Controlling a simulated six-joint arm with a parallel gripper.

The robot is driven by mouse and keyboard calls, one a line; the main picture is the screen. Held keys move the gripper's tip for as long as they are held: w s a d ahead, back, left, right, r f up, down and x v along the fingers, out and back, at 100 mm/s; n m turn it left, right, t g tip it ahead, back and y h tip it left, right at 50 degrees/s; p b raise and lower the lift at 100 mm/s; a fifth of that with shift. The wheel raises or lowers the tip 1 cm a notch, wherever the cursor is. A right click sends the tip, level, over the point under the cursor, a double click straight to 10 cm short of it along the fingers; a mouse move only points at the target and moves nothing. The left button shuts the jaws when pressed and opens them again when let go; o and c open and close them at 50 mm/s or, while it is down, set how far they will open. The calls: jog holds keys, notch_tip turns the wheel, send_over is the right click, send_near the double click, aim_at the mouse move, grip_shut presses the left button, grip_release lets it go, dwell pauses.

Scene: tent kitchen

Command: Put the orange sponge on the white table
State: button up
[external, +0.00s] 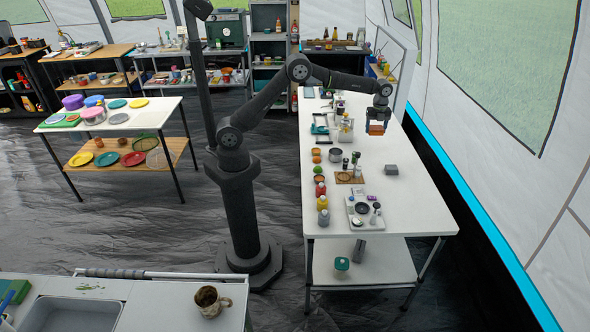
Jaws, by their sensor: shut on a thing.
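My gripper (379,116) is at the end of my outstretched arm, over the far right part of the long white table (410,210). It is shut on the orange sponge (376,129), which shows as a small orange block below the fingers. The sponge appears to be above the tabletop; the exact gap cannot be told from this view. A second white-topped table (150,116) with plates and pots stands at the left.
Several bottles, jars and fruit line the long table's left side, with a wooden board (350,178) and a white tray (364,211). The table's right side is mostly clear. A mug (212,301) stands on the front counter.

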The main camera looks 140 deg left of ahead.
notch_tip(320, 180, down, 6)
send_over(371, 150)
notch_tip(371, 150, down, 8)
jog(key=shift+r, duration=0.15)
jog(key=shift+f, duration=1.9)
jog(key=shift+f, duration=0.15)
jog(key=o, duration=0.9)
jog(key=shift+o, duration=0.2)
